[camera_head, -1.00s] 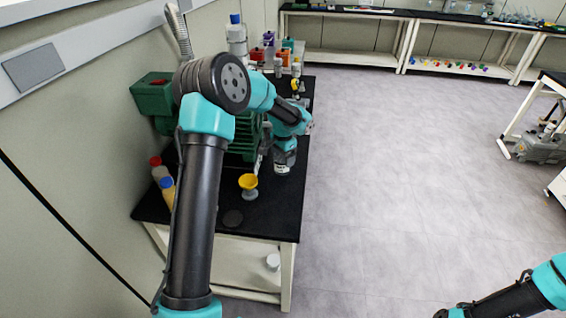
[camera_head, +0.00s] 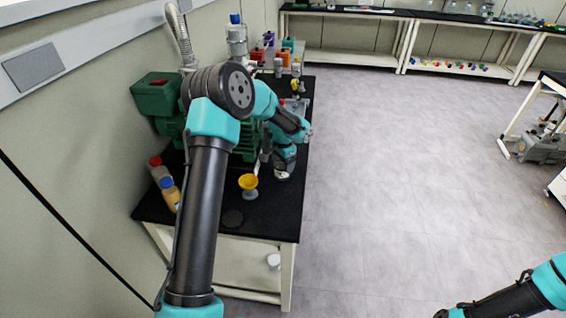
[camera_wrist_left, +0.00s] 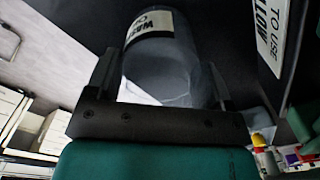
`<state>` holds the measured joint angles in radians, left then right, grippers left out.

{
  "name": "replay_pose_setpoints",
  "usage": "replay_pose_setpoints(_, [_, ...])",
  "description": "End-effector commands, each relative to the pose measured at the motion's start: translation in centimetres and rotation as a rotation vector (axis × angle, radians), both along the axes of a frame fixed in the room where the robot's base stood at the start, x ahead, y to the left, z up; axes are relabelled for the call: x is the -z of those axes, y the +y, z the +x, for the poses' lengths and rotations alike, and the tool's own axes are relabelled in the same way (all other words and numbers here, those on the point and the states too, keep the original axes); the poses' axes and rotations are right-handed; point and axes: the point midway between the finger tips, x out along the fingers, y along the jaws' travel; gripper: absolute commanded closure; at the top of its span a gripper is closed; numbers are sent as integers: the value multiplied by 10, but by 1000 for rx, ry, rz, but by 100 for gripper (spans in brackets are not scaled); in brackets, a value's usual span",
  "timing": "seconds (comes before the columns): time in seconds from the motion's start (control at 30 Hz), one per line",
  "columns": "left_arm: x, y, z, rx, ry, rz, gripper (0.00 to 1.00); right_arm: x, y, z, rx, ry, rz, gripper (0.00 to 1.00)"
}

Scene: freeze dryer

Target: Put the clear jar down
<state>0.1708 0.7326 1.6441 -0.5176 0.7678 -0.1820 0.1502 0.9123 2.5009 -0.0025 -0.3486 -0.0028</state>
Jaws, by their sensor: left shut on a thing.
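The clear jar (camera_head: 283,173), with a white label, is at the right side of the black-topped bench (camera_head: 270,221) in the head view. I cannot tell whether its base touches the bench top. My left gripper (camera_head: 285,157) is above and around it, with its fingers mostly hidden by the wrist. In the left wrist view, the jar (camera_wrist_left: 165,75) sits between the two dark fingers, which are shut on it, and its label shows at the top. My right gripper is out of the picture; only part of my right arm shows at the lower right.
A yellow funnel (camera_head: 248,181) on a grey stand is left of the jar. A dark round disc (camera_head: 232,218) lies near the bench's front. Capped bottles (camera_head: 168,187) stand along the left edge. A green machine (camera_head: 158,95) is behind my arm. The bench front right is clear.

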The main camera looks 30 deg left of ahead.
Motion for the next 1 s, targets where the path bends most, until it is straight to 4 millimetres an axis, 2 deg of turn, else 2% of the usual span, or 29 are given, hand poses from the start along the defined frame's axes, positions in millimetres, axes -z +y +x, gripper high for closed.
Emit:
replay_pose_setpoints(0.17, [3, 0, 0, 0, 0, 0, 48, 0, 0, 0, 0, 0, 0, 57])
replay_pose_setpoints(0.2, [3, 0, 0, 0, 0, 0, 23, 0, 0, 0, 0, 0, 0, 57])
replay_pose_setpoints(0.43, [3, 0, 0, 0, 0, 0, 1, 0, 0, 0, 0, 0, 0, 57])
replay_pose_setpoints(0.77, [0, 0, 0, 0, 0, 0, 0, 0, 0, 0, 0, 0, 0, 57])
replay_pose_setpoints(0.87, [-7, 0, 0, 0, -1, 1, 0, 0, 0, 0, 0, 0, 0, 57])
replay_pose_setpoints(1.0, [-26, 0, 0, 1, -4, 1, 0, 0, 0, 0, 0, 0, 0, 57])
